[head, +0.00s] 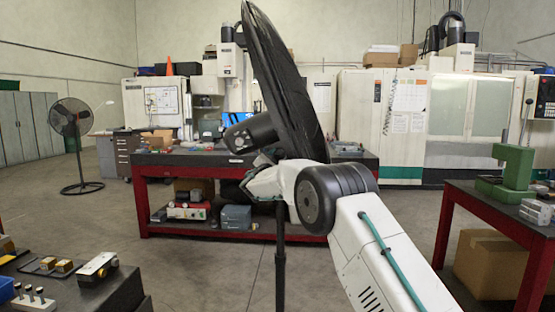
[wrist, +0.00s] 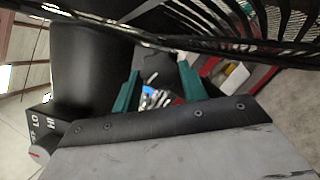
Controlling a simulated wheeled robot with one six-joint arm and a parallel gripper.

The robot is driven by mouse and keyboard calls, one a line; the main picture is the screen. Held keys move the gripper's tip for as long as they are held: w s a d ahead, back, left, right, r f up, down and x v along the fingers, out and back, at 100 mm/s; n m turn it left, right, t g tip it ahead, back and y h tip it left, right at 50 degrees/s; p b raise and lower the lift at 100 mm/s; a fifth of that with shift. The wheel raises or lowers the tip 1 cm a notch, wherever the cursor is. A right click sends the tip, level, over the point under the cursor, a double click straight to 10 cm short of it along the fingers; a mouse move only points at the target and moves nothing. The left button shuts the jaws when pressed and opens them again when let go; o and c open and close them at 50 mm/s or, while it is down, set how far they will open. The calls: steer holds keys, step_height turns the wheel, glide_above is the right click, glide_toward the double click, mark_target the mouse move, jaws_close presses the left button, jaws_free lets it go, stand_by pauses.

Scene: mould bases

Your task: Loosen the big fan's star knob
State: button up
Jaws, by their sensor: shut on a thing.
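The big fan (head: 285,85) stands close in front of me in the head view, its black cage seen nearly edge-on. Its dark motor housing (head: 250,135) points left, and its pole (head: 280,255) runs down to the floor. In the wrist view the motor housing (wrist: 90,70) fills the upper left. My gripper (wrist: 160,82) has its green fingers on either side of the dark star knob (wrist: 155,64) and is shut on it. The head view shows my gripper (head: 262,165) just below the motor housing; the knob is hidden there.
The fan's cage (wrist: 250,30) passes close above my gripper in the wrist view. A switch box (wrist: 42,130) marked LO and HI is at the left. A red-framed workbench (head: 160,175) stands behind the fan. Another fan (head: 72,118) stands far left. Open floor lies between.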

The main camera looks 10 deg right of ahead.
steer(key=shift+f+n+t, duration=0.1)
steer(key=shift+n+t, duration=0.3)
steer(key=shift+n, duration=0.3)
steer(key=o, duration=1)
steer(key=v, duration=0.7)
steer(key=shift+s, duration=0.15)
steer(key=shift+s+a, duration=0.15)
steer(key=shift+s, duration=0.1)
